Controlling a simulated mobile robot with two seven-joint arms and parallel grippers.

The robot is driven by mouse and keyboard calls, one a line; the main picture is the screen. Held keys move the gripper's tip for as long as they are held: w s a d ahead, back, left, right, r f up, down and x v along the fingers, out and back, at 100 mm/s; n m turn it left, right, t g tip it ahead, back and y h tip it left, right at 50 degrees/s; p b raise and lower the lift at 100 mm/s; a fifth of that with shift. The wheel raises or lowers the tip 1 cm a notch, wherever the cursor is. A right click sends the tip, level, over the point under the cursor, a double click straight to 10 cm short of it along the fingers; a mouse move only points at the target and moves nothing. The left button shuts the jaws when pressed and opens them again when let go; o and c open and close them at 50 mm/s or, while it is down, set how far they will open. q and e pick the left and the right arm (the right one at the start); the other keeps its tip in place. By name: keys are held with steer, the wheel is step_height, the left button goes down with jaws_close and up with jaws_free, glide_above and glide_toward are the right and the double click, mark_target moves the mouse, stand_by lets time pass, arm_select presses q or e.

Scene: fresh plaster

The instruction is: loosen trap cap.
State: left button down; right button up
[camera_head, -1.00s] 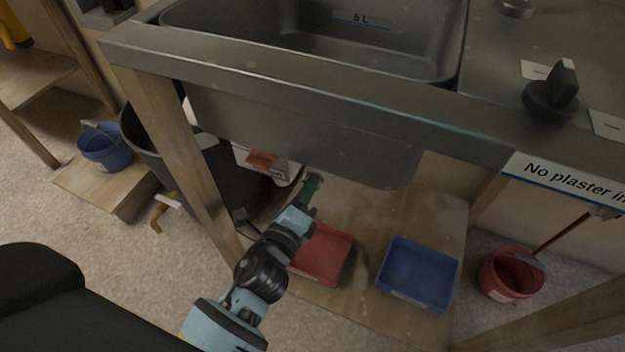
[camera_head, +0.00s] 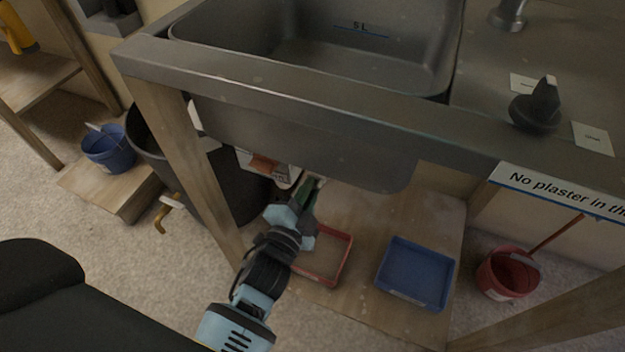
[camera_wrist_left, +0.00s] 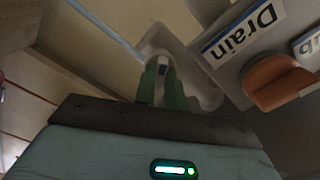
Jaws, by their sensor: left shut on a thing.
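My left gripper (camera_head: 313,192) reaches under the sink from below, with its green fingers pointing up. In the left wrist view its fingers (camera_wrist_left: 161,92) are shut on a small part at the rounded end of the white trap (camera_wrist_left: 186,62). This part, which I take to be the trap cap (camera_wrist_left: 163,66), is mostly hidden between the fingertips. In the head view the sink basin (camera_head: 290,135) and the gripper hide most of the trap. My right gripper is not in view.
A red tray (camera_head: 322,284) with a pale brown inside lies below the gripper on the wooden shelf, beside a blue tray (camera_head: 415,273). An orange knob (camera_wrist_left: 280,82) is close to the trap, by a "Drain" label (camera_wrist_left: 243,30). A table leg (camera_head: 190,165) stands left of my arm.

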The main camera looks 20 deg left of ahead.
arm_select(q)
steer(key=n+p, duration=0.2)
steer(key=n, duration=0.4)
steer(key=shift+n, duration=0.3)
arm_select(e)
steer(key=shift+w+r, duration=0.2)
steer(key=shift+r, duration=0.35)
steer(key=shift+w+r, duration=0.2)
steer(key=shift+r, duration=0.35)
arm_select(q)
steer(key=c, duration=1.4)
jaws_free()
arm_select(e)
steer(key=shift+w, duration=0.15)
